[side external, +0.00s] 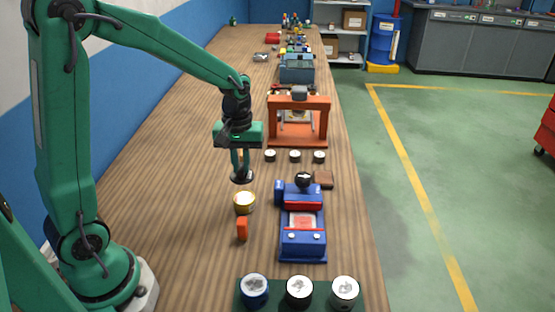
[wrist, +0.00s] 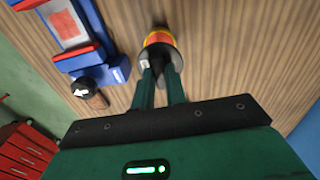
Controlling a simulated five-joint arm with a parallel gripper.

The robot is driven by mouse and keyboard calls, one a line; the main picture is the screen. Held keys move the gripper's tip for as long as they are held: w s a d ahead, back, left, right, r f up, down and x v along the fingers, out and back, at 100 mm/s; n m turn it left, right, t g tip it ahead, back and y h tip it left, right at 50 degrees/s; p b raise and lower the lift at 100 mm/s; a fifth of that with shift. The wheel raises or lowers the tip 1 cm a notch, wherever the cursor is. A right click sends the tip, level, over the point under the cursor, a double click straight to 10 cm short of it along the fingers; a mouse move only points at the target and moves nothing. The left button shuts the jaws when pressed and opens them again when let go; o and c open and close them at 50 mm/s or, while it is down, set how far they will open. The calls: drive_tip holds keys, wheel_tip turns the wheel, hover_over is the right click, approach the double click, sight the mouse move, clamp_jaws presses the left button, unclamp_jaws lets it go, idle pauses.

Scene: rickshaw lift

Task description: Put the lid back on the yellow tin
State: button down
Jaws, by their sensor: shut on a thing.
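The yellow tin (side external: 244,207) stands open and upright on the wooden bench, with a pale, bright inside. My gripper (side external: 241,171) points down above the tin and is shut on a dark round lid (side external: 242,178). The lid is held roughly level, a short gap above the tin's rim and slightly to its left in the side view. Part of the tin (wrist: 158,38) shows beyond the fingertips as a yellow and red band.
A blue and red machine (side external: 303,237) is to the right, also in the wrist view (wrist: 75,35). Several small round tins (side external: 295,156) and an orange press frame (side external: 298,102) are behind.

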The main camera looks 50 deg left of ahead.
drive_tip(key=shift+f, duration=0.25)
drive_tip(key=shift+f, duration=2.95)
drive_tip(key=shift+f, duration=0.2)
idle(0.3)
drive_tip(key=c, duration=0.9)
unclamp_jaws()
drive_tip(key=shift+o, duration=0.2)
drive_tip(key=shift+r, duration=0.15)
drive_tip(key=shift+r, duration=3.4)
